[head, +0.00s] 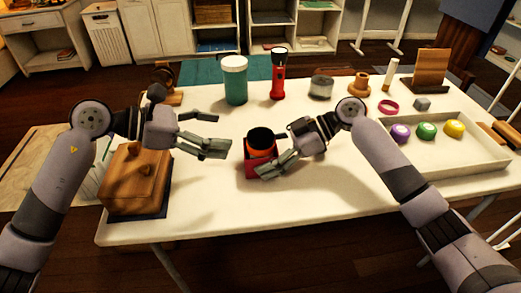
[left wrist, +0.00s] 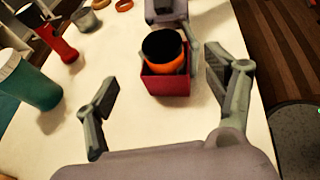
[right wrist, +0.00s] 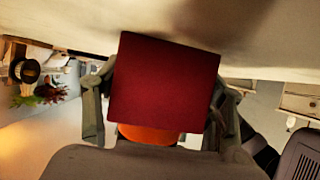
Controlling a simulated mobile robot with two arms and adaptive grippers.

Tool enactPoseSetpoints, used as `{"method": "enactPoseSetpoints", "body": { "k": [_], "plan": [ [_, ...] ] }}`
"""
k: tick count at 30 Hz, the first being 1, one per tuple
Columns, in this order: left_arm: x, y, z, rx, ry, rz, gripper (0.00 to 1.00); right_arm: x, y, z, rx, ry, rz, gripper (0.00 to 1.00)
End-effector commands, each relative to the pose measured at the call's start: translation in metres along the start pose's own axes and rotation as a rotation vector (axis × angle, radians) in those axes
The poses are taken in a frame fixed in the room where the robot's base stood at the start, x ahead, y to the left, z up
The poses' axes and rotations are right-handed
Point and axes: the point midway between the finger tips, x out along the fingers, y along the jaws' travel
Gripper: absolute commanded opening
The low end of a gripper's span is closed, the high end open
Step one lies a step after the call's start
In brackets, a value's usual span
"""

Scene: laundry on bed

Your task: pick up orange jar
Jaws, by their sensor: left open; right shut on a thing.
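The orange jar (head: 260,151) has a black top and stands upright inside a small open red box (head: 258,169) near the middle of the table. In the left wrist view the jar (left wrist: 163,64) and the box (left wrist: 167,86) lie ahead, between my left fingers but beyond them. My left gripper (head: 216,134) is open and empty, left of the jar. My right gripper (head: 279,154) is shut on the red box, one finger on either side. In the right wrist view the box (right wrist: 165,80) hides most of the orange jar (right wrist: 148,134). I cannot tell whether the box touches the table.
Behind stand a teal jar with white lid (head: 235,82), a red flashlight (head: 279,77) and a grey tin (head: 321,88). A wooden box (head: 137,180) sits at left. The front middle of the table is clear.

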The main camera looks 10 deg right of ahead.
Motion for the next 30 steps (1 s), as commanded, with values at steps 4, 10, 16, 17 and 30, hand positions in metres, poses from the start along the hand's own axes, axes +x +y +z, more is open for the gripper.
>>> {"method": "enactPoseSetpoints", "body": {
  "k": [4, 10, 16, 17, 30],
  "plan": [
    [0.025, -0.001, 0.001, -0.002, -0.003, -0.001, 0.77, 0.000, 0.000, 0.000, 0.000, -0.001, 0.000, 0.49],
    [0.039, -0.001, 0.000, -0.003, -0.002, 0.000, 0.77, 0.000, 0.000, 0.000, 0.000, -0.001, 0.000, 0.49],
    [0.068, -0.004, -0.003, -0.005, -0.004, -0.001, 0.77, 0.000, 0.000, 0.000, 0.000, -0.001, 0.000, 0.49],
    [0.072, -0.004, -0.003, -0.005, -0.004, -0.001, 0.77, 0.000, 0.000, 0.000, 0.000, -0.001, 0.000, 0.49],
    [0.087, -0.003, -0.003, -0.004, -0.002, 0.002, 0.75, 0.000, 0.000, 0.000, 0.000, -0.001, 0.000, 0.49]
  ]
}}
